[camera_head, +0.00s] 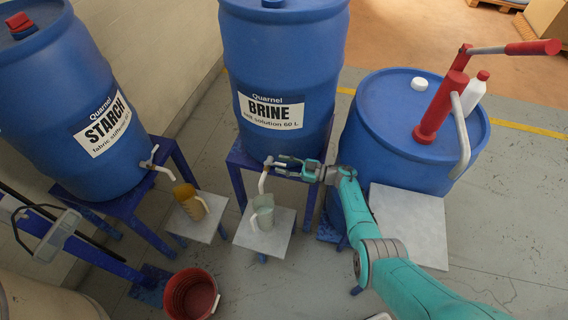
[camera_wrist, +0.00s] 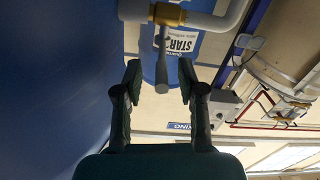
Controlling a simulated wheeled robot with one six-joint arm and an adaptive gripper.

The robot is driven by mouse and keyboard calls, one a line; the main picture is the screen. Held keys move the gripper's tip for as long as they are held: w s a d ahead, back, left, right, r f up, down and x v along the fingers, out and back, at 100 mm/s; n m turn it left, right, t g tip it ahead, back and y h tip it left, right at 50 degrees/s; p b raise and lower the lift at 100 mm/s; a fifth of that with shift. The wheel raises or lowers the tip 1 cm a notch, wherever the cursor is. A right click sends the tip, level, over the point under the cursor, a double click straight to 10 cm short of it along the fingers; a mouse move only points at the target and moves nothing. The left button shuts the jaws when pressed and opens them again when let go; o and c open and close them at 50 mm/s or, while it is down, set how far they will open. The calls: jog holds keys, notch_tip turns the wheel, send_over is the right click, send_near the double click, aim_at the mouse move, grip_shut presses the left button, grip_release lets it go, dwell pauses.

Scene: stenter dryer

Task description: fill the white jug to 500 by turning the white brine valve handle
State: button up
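The blue brine barrel (camera_head: 283,55) stands on a blue stand, with its tap and pale outlet pipe (camera_head: 262,184) low on its front. The white jug (camera_head: 263,214) stands upright on a light board below that outlet. Its fill level and marks are too small to read. My gripper (camera_head: 284,166) is at the tap. The handle hangs from a brass valve body (camera_wrist: 169,14). Whether liquid flows is not clear.
The starch barrel (camera_head: 50,90) and an amber jug (camera_head: 190,204) stand at the left. A red bucket (camera_head: 190,294) is on the floor in front. At the right is a blue drum (camera_head: 400,115) with a red hand pump (camera_head: 440,110) and white bottle (camera_head: 473,93).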

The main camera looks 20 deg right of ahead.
aim_at(283, 165)
jog(key=shift+r, duration=0.1)
jog(key=shift+r, duration=4.95)
jog(key=shift+s+a+f, duration=0.2)
jog(key=shift+s, duration=0.05)
jog(key=s+a+f+m+t+h, duration=0.1)
jog(key=s+a+m+t+h, duration=0.3)
jog(key=s, duration=0.8)
jog(key=s+a+m+t+h, duration=0.25)
jog(key=s+t, duration=0.25)
jog(key=s, duration=0.6)
jog(key=s+d+r+m+g+h, duration=0.1)
jog(key=s+r, duration=0.3)
jog(key=s, duration=0.6)
jog(key=s+d+r+m+g+h, duration=0.1)
jog(key=s+r+m+g+h, duration=0.1)
jog(key=s, duration=0.8)
jog(key=s+d+r+m+g+h, duration=0.1)
jog(key=s+r+m+h, duration=0.2)
jog(key=s, duration=0.7)
notch_tip(283, 165, up, 3)
jog(key=shift+s+d+f+m+g+h, duration=0.2)
jog(key=shift+s+d+m+g+h, duration=0.15)
jog(key=shift+h, duration=0.8)
